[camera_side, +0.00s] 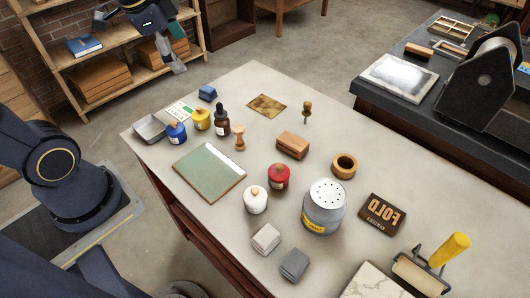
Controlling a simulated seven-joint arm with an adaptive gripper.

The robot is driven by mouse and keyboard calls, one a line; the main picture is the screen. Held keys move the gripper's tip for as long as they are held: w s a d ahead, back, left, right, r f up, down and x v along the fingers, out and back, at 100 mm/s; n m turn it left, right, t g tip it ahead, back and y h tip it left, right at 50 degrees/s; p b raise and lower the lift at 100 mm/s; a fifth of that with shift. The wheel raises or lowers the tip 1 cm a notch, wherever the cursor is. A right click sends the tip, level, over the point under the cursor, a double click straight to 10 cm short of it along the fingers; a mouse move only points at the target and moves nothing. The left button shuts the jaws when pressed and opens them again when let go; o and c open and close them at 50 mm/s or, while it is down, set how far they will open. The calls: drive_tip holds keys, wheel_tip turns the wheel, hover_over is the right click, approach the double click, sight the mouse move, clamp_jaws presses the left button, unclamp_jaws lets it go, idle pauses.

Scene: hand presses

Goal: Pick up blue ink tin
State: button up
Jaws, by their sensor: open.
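The blue ink tin (176,134) stands upright near the left corner of the pale table, with an orange-brown knob on its lid and a pale label on its front. It is between a grey metal tray and a yellow tin (201,119). My gripper (171,56) is at the top left of the view, raised and well away from the blue tin. It is open, and I see nothing in it.
A dropper bottle (222,122) and a small wooden stamp (239,137) are close by. The metal tray (149,128), a green plate (208,171), red tin (278,176) and white tin (255,199) also stand on the table (350,135). Its back right is fairly clear.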

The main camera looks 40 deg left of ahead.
drive_tip(key=w+a+f+g, duration=0.2)
drive_tip(key=w+a+f, duration=0.1)
drive_tip(key=a+f, duration=0.4)
drive_tip(key=n+g+h, duration=0.1)
drive_tip(key=g, duration=0.2)
approach(174, 123)
wheel_tip(174, 123, down, 8)
drive_tip(key=shift+s+f, duration=0.1)
drive_tip(key=shift+a+f, duration=0.15)
drive_tip(key=shift+f, duration=2.8)
drive_tip(key=c, duration=1.5)
